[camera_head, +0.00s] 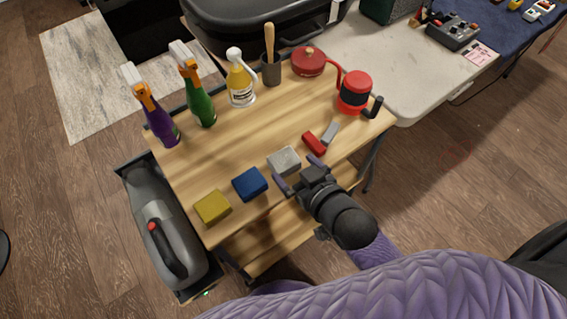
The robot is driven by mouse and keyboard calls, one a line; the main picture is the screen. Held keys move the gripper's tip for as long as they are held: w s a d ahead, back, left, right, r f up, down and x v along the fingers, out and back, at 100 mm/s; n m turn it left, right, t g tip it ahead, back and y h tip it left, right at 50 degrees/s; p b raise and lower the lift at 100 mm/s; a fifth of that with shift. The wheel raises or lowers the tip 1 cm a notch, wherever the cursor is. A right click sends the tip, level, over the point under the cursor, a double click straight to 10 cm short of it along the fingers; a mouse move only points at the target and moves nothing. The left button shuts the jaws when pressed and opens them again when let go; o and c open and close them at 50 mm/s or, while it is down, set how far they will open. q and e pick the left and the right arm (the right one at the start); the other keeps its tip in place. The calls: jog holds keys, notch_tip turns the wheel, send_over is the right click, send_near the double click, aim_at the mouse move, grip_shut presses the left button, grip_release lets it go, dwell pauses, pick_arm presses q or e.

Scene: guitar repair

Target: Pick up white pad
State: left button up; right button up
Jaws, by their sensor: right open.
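The white pad (284,160) is a pale grey-white block near the front edge of the wooden table, to the right of a blue pad. My right gripper (298,173) is open, with one finger at the pad's lower left and the other beyond its right side. The fingers look to be at or just in front of the pad; I cannot tell whether they touch it. My left gripper is not in view.
A blue pad (250,183) and a yellow pad (212,207) sit to the left on the wooden table (230,137). A red block (314,143) and a grey block (331,132) lie to the right. Spray bottles (198,97) stand behind. A red-and-black tool (354,93) stands at the right.

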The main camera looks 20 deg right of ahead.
aim_at(285, 160)
jog(key=b+x, duration=0.1)
jog(key=x, duration=0.1)
jog(key=b+x, duration=0.1)
jog(key=x, duration=0.2)
jog(key=shift+s+f, duration=0.15)
jog(key=shift+f, duration=0.2)
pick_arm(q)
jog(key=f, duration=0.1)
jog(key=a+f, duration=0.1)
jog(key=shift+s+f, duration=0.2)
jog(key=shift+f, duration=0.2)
pick_arm(e)
jog(key=shift+r, duration=0.15)
jog(key=c, duration=0.9)
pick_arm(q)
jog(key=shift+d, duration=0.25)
